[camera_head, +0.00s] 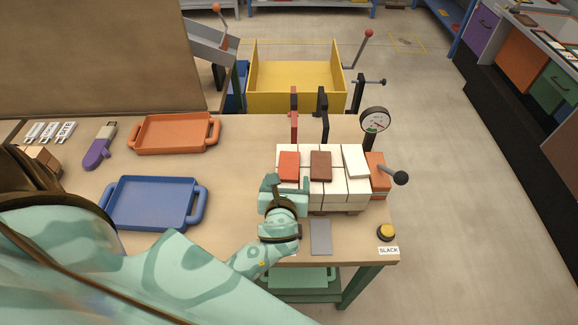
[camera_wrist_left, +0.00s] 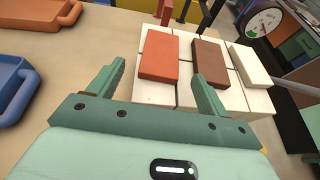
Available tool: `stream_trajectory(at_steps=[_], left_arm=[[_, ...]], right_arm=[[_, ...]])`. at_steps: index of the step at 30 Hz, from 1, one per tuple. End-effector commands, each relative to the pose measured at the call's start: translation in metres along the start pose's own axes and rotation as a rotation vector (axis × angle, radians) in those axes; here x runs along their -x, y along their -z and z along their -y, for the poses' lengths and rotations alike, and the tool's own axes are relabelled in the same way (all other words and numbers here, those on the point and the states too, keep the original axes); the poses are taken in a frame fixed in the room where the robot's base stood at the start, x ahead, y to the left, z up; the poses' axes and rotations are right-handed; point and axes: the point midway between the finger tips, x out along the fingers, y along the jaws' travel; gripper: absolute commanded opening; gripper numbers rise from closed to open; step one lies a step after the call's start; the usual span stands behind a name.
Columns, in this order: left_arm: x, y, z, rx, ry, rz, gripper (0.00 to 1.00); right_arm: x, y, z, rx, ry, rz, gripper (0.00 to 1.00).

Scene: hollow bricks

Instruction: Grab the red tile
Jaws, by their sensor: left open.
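The red tile (camera_head: 289,166) lies flat on top of the block of white bricks (camera_head: 325,190), at its left side. It also shows in the left wrist view (camera_wrist_left: 159,58), just beyond and between my fingers. A brown tile (camera_head: 320,166) and a white tile (camera_head: 355,161) lie to its right on the same bricks. My left gripper (camera_head: 283,183) is at the near side of the red tile. In the left wrist view its two fingers (camera_wrist_left: 155,82) are spread, with nothing held between them. My right gripper is not in view.
A blue tray (camera_head: 152,203) and an orange tray (camera_head: 173,133) stand on the table to the left. Red and black clamp posts (camera_head: 323,115) rise behind the bricks. A gauge (camera_head: 375,121), a lever with a dark knob (camera_head: 400,178) and a yellow button (camera_head: 386,232) are at the right.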

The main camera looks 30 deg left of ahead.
Motion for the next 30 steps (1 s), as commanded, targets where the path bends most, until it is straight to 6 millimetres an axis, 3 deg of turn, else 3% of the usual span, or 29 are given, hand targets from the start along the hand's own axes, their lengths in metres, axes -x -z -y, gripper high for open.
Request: stream_trajectory(at_steps=[6,14,15,20,21,30], left_arm=[[-0.035,0.003,0.002,0.001,0.000,0.001,0.78],[-0.040,0.003,0.002,0.001,0.000,-0.001,0.78],[-0.040,0.003,0.002,0.001,0.000,-0.001,0.75],[-0.040,0.003,0.002,0.001,0.000,-0.001,0.31],[-0.040,0.003,0.002,0.001,0.000,-0.001,0.26],[-0.039,0.000,0.002,0.001,0.001,0.000,0.26]], right_arm=[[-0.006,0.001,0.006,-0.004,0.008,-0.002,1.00],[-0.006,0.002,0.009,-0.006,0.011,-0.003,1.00],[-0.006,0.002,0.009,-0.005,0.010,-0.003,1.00],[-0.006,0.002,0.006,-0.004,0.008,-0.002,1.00],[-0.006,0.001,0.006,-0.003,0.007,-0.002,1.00],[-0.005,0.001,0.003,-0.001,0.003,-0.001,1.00]])
